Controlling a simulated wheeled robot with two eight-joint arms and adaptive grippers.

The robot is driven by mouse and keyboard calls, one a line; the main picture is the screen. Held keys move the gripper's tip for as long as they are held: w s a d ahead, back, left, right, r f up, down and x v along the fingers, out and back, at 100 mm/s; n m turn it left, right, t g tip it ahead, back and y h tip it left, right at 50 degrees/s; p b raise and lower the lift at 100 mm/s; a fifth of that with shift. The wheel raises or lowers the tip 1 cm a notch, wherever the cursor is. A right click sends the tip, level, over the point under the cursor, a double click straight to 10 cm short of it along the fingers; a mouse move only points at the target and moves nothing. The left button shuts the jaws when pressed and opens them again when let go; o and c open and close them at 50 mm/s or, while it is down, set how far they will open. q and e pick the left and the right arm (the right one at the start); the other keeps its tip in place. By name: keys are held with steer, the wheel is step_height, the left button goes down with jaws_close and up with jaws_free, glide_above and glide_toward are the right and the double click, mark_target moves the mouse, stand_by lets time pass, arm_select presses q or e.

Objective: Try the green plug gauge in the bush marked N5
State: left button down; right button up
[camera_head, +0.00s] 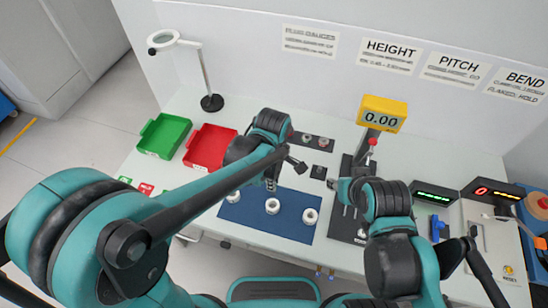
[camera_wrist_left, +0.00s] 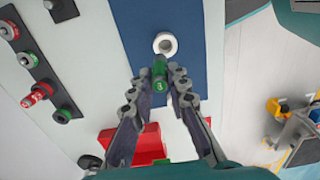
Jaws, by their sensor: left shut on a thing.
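My left gripper (camera_head: 271,184) hangs over the blue mat (camera_head: 250,222), close to the white bushes. In the left wrist view its fingers (camera_wrist_left: 160,80) are shut on a green plug gauge (camera_wrist_left: 158,72) with a "3" on its end. The gauge points toward a white bush (camera_wrist_left: 165,43) on the mat; I cannot tell the gap between them. The head view shows a left bush (camera_head: 233,196), a middle bush (camera_head: 272,206) and a right bush (camera_head: 310,216). Their marks are not legible. My right gripper (camera_head: 333,184) is beside the dark height stand, its jaws unclear.
A green tray (camera_head: 163,135) and a red tray (camera_head: 209,147) stand at the left, near a magnifier lamp (camera_head: 207,75). A yellow display (camera_head: 382,113) reads 0.00. The bench front is at the mat's near side.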

arm_select(q)
steer(key=shift+s+a+f+b, duration=0.1)
steer(key=shift+s+f+b, duration=0.05)
steer(key=shift+f+b, duration=0.6)
steer(key=shift+s+f+b, duration=0.2)
steer(key=shift+f+b, duration=0.3)
steer(key=shift+f, duration=0.4)
steer(key=shift+s+a+f+b, duration=0.1)
steer(key=shift+s+f+b, duration=0.05)
steer(key=shift+f+b, duration=0.6)
steer(key=shift+f+b, duration=1.6)
steer(key=shift+f, duration=0.45)
stand_by(0.6)
steer(key=shift+r, duration=0.1)
stand_by(0.9)
steer(key=shift+r+p, duration=2.4)
steer(key=shift+r, duration=0.55)
